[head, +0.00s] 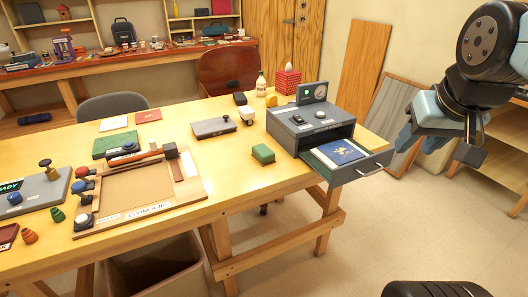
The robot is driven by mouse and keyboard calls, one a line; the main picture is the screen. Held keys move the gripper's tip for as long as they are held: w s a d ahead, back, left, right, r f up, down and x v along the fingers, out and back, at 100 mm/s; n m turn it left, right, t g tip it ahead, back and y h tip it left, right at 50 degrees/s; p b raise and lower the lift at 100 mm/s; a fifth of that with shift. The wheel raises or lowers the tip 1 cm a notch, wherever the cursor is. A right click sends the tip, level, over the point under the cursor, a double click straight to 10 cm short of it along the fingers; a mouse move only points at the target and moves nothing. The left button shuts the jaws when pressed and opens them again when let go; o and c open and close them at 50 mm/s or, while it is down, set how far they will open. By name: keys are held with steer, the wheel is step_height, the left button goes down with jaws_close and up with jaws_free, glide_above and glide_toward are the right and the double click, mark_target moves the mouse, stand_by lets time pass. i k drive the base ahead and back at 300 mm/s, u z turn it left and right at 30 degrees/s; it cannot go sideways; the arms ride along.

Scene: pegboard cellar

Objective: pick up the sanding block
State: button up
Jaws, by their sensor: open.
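My gripper (438,145) is at the right of the head view, raised and pointing down. It is open and empty, well to the right of the block and apart from it. The drawer unit stands between them in the picture.
The unit's drawer (362,172) is pulled out and holds a dark blue book (340,151). A grey plate with a knob (213,127) lies behind the block. Bare tabletop surrounds the block's front and left.

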mark_target(263, 155)
steer(key=u, duration=0.05)
steer(key=i, duration=0.9)
steer(key=z, duration=0.1)
